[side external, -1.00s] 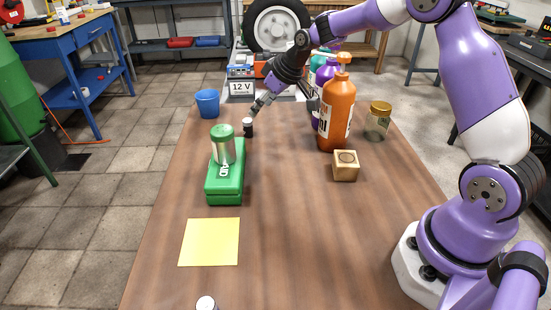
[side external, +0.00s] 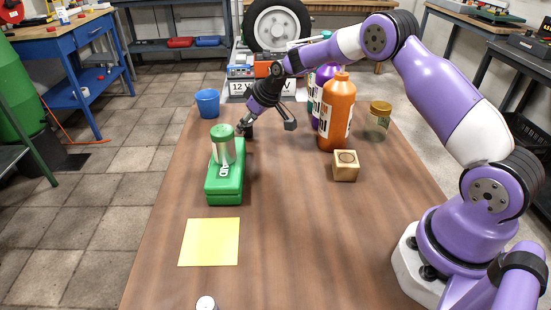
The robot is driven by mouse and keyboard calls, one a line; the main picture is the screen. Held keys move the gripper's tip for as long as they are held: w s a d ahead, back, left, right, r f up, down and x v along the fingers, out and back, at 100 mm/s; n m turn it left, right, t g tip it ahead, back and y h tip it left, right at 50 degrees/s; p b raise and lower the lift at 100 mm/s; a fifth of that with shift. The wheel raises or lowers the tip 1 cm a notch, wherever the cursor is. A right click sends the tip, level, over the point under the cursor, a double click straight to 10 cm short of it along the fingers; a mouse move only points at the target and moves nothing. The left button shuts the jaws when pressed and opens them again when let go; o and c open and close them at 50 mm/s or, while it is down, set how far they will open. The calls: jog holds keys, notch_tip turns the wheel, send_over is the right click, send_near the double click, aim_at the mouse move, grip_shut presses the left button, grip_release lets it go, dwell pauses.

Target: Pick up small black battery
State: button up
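The small black battery (side external: 249,131) stands on the table just behind and right of the green first-aid box, mostly hidden by a finger of my gripper. My gripper (side external: 266,126) is low over the table with its fingers spread wide. Its left finger is at the battery and overlaps it in the picture; I cannot tell whether they touch. Its right finger is well to the right, above bare table.
A silver-and-green can (side external: 223,148) stands on the green first-aid box (side external: 225,185). A blue cup (side external: 207,103), an orange bottle (side external: 336,112), a wooden block (side external: 345,166) and a jar (side external: 377,122) stand around. A yellow sheet (side external: 209,242) lies in front. The table's middle is clear.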

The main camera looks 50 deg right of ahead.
grip_shut()
